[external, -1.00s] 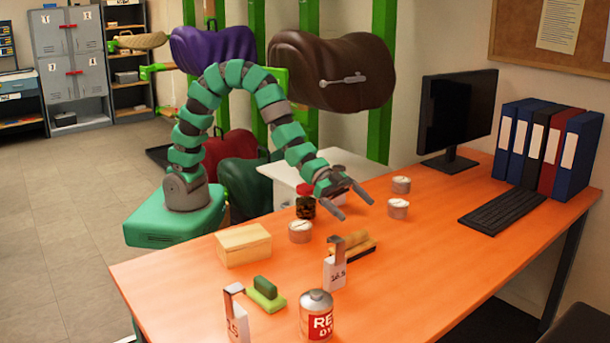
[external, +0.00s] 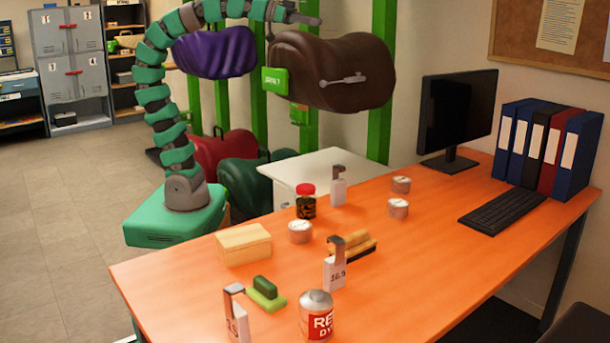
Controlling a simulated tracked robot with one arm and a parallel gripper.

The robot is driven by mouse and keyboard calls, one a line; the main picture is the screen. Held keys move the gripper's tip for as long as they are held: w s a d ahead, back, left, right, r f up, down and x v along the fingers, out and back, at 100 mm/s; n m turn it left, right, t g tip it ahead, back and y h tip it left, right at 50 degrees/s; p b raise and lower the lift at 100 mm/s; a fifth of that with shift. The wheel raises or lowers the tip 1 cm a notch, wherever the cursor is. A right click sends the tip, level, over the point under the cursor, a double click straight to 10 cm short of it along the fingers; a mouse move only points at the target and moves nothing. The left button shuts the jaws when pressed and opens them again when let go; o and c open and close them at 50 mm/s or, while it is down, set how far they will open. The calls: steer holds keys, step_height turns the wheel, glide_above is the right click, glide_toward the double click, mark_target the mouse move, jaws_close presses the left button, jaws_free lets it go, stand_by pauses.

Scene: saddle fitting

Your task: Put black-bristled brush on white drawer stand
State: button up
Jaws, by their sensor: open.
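The black-bristled brush (external: 360,246), with a tan wooden top and a dark underside, lies on the orange table, partly hidden behind a white tag holder (external: 335,272). The white drawer stand (external: 318,166) stands behind the table's far edge; its visible top is bare and its lower part is hidden by the table. My gripper (external: 296,22) is high up at the top of the view, in front of the saddles, open and empty. It is well apart from both the brush and the stand.
A red-lidded jar (external: 306,202), several round tins and another tag holder (external: 338,188) stand near the far edge. A wooden box (external: 243,244), a green brush (external: 265,293) and a red-labelled can (external: 316,316) are nearer. A brown saddle (external: 335,72) hangs behind.

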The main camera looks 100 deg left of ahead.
steer(key=shift+s+r, duration=0.2)
steer(key=shift+s, duration=0.05)
steer(key=c, duration=0.7)
steer(key=shift+c, duration=0.2)
steer(key=shift+w+f, duration=0.1)
